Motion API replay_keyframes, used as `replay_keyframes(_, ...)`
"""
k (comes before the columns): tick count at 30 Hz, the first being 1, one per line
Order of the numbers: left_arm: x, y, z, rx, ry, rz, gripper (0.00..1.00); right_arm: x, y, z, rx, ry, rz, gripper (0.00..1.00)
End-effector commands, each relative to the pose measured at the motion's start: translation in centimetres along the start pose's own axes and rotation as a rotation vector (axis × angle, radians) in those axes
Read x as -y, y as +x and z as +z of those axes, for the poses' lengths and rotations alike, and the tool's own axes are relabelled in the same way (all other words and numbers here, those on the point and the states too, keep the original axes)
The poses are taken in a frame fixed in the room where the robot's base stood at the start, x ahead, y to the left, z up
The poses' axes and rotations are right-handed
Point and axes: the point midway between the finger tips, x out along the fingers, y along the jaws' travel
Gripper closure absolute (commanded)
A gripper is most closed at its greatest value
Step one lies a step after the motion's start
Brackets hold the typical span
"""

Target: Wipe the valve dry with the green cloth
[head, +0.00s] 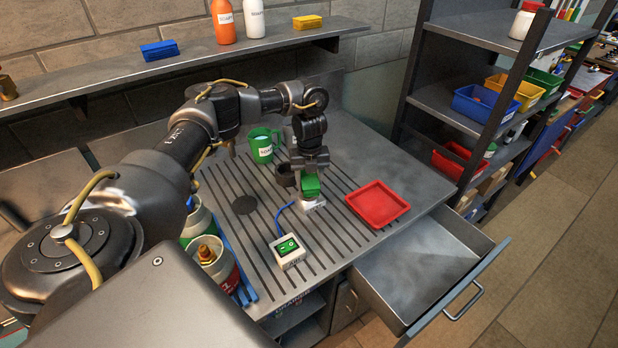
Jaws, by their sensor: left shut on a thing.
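My left gripper (311,184) reaches down over the right half of the grooved worktop. It is shut on a green thing (311,187), which looks like the green cloth. The green thing is right above a small white block (314,204); I cannot tell if they touch. A brass fitting (207,253), possibly the valve, stands in a red, white and green can (221,270) at the worktop's left. Another brass piece (8,88) sits at the shelf's far left end. My right gripper is not in view.
A green mug (262,148) and a dark cup (284,175) stand beside the gripper. A red tray (378,203) lies to the right. A white box with a green switch (288,251) and blue cable is in front. An open drawer (420,270) juts out at right.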

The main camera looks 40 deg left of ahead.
Motion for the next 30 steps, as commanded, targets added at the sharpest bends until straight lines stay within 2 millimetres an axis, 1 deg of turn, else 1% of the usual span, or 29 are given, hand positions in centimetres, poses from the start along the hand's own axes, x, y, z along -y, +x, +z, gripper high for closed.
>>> replay_keyframes(6, -0.1, -0.3, -1.0, -0.001, 0.001, 0.003, 0.72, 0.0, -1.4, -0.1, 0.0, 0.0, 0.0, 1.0)
replay_keyframes(11, -0.1, -0.2, -1.5, -0.001, 0.0, 0.001, 0.72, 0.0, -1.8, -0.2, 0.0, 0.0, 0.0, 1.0)
replay_keyframes(20, 0.0, 0.0, -1.2, 0.001, -0.001, 0.0, 0.72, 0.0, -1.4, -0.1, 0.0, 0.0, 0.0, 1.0)
replay_keyframes(30, 0.0, 0.1, 0.2, 0.001, -0.001, -0.001, 0.72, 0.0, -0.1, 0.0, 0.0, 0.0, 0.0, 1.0)
